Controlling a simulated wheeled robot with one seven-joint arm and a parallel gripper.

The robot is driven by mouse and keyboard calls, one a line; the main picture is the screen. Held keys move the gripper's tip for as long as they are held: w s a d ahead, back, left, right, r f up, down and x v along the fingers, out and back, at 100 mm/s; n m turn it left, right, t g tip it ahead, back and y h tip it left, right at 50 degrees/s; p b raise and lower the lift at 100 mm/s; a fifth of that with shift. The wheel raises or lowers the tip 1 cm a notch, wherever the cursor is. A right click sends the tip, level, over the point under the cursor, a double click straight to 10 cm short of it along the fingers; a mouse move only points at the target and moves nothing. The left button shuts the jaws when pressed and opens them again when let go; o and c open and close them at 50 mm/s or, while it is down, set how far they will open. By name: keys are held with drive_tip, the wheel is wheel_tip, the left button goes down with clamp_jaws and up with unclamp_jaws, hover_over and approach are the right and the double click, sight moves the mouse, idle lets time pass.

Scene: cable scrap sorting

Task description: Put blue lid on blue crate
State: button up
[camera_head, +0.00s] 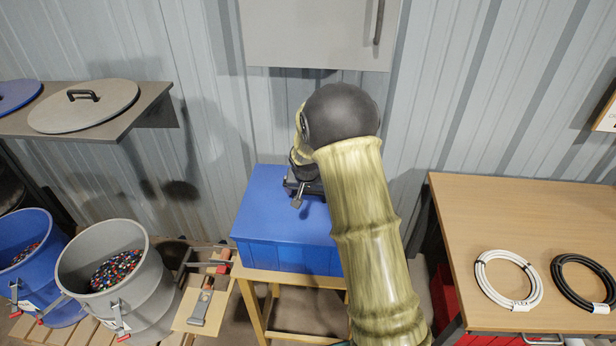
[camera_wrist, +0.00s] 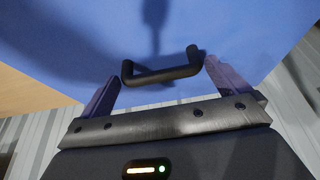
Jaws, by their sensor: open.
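The blue lid (camera_head: 262,208) lies flat on top of the blue crate (camera_head: 285,257), and its edges look lined up with the crate where they show. The right part of both is hidden behind my arm. In the wrist view the lid (camera_wrist: 215,28) fills the upper part, with its black bar handle (camera_wrist: 160,76) standing out from it. My gripper (camera_head: 303,192) is over the lid's middle. In the wrist view my gripper (camera_wrist: 168,82) is open, with one finger near each end of the handle and not closed on it.
The crate stands on a wooden stand (camera_head: 258,278). Left are a grey drum (camera_head: 140,300), a blue drum (camera_head: 50,265) and a shelf with a round grey lid (camera_head: 85,118). Right is a wooden table (camera_head: 510,215) with white (camera_head: 485,285) and black cable coils (camera_head: 560,285). A grey cabinet (camera_head: 310,35) hangs above.

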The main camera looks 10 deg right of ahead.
drive_tip(key=b+v, duration=0.2)
drive_tip(key=v, duration=1.4)
drive_tip(key=shift+s+r, duration=0.2)
drive_tip(key=shift+r, duration=0.15)
drive_tip(key=s+d+f+n, duration=0.1)
drive_tip(key=s+f, duration=0.3)
drive_tip(key=s, duration=0.7)
drive_tip(key=s+d+f+n+g+y, duration=0.1)
drive_tip(key=s+f, duration=0.3)
drive_tip(key=s, duration=0.7)
drive_tip(key=shift+s+f+n+g, duration=0.3)
drive_tip(key=shift+n, duration=0.5)
drive_tip(key=shift+d, duration=0.1)
